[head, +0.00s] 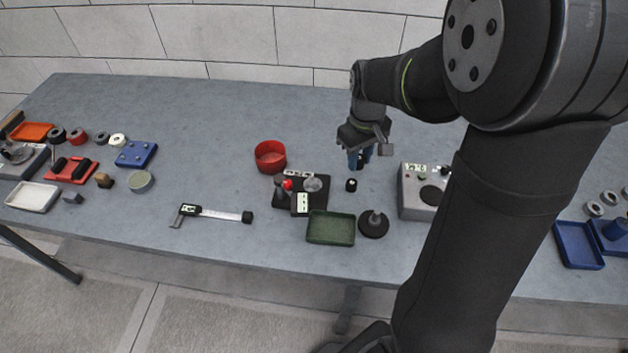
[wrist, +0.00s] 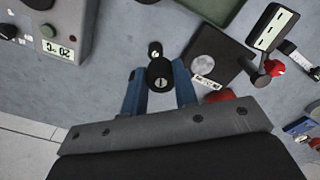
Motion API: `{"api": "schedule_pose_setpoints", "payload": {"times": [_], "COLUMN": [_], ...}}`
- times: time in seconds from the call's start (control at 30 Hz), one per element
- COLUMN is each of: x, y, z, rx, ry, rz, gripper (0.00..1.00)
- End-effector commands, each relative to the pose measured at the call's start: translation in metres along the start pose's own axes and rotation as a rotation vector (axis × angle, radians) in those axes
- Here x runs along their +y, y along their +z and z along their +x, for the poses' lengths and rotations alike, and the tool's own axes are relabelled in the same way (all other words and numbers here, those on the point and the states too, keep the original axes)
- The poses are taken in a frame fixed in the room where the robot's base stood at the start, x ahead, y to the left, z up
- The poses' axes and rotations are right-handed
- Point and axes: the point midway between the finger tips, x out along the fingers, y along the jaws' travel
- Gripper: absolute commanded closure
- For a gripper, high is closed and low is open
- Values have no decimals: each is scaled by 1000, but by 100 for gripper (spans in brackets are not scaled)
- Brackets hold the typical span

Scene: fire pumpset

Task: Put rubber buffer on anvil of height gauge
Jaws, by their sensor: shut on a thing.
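My gripper (head: 360,160) points down above the table, right of the height gauge. In the wrist view its blue fingers (wrist: 158,72) are shut on a dark round rubber buffer (wrist: 161,76). The fingers mostly hide this buffer in the head view. A second small black piece (head: 351,185) stands below the gripper; it also shows in the wrist view (wrist: 155,48). The height gauge (head: 302,204) has a black base, a display and a red knob. Its round grey anvil (head: 313,184) is bare and also shows in the wrist view (wrist: 208,58).
A red bowl (head: 270,157) stands behind the gauge. A green tray (head: 331,228) and a black stand with a post (head: 373,224) are in front. A grey tester (head: 422,190) stands to the right, and a caliper (head: 212,214) lies left. The table's back is clear.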

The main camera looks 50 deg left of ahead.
Motion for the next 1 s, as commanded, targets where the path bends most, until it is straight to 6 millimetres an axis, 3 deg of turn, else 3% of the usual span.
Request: {"api": "schedule_pose_setpoints", "payload": {"times": [0.5,0.73,1.0], "x": [-69,-74,-74], "y": [-76,-83,-82], "z": [62,73,107], "rx": [-3,-3,-3], "ry": [-1,-1,-1], "rz": [-5,-1,-1], "gripper": [95,95,95]}}
